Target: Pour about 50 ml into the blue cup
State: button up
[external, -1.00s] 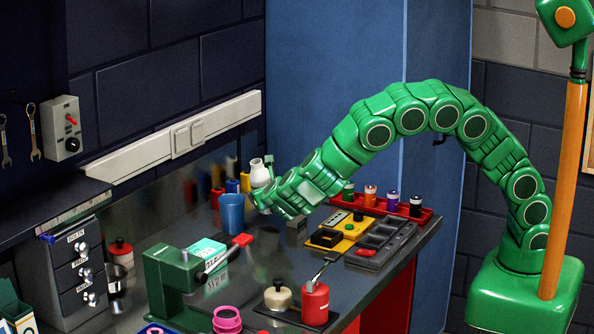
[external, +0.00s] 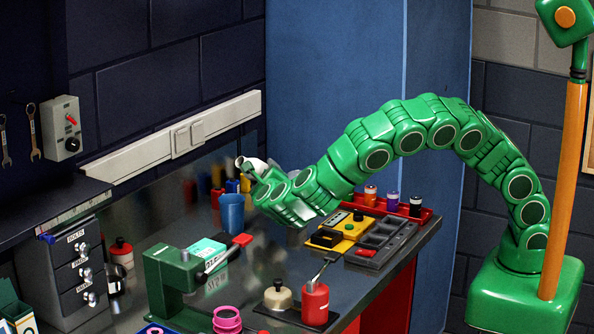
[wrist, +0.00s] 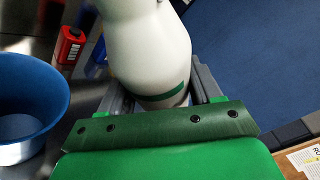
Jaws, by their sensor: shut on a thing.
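The blue cup (external: 231,213) stands upright on the metal bench, left of my gripper. In the wrist view its open rim (wrist: 62,95) fills the left edge, and no liquid can be made out inside it. My gripper (external: 258,170) is shut on a white bottle (wrist: 150,50) with a dark green band. The bottle (external: 252,163) is tilted with its neck toward the left, above and a little behind the cup. The gripper hides much of the bottle in the external view. I cannot see any stream of liquid.
Red and blue small containers (external: 217,196) stand behind the cup. A yellow and black tray (external: 345,232) and a red rack of small bottles (external: 425,214) lie to the right. A red can (external: 315,300) stands at the front.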

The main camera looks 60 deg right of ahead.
jog(key=shift+d+f+n+t, duration=0.3)
jog(key=shift+f+n+t, duration=0.1)
jog(key=shift+f+n, duration=0.4)
jog(key=shift+s+d+r+n+h, duration=0.15)
jog(key=shift+r+n+h, duration=0.35)
jog(key=shift+r+n, duration=0.45)
jog(key=shift+a+f+n+t, duration=0.2)
jog(key=shift+a+n+t, duration=0.35)
jog(key=shift+n, duration=0.3)
jog(key=shift+d, duration=0.1)
jog(key=shift+n+t, duration=0.55)
jog(key=shift+n, duration=0.35)
jog(key=shift+w+a+r+n+t, duration=0.2)
jog(key=shift+r+n+t, duration=0.35)
jog(key=shift+n, duration=0.45)
jog(key=shift+w+a+r+n+t, duration=0.2)
jog(key=shift+r+n+t, duration=0.15)
jog(key=shift+r+n, duration=0.5)
jog(key=shift+f, duration=0.25)
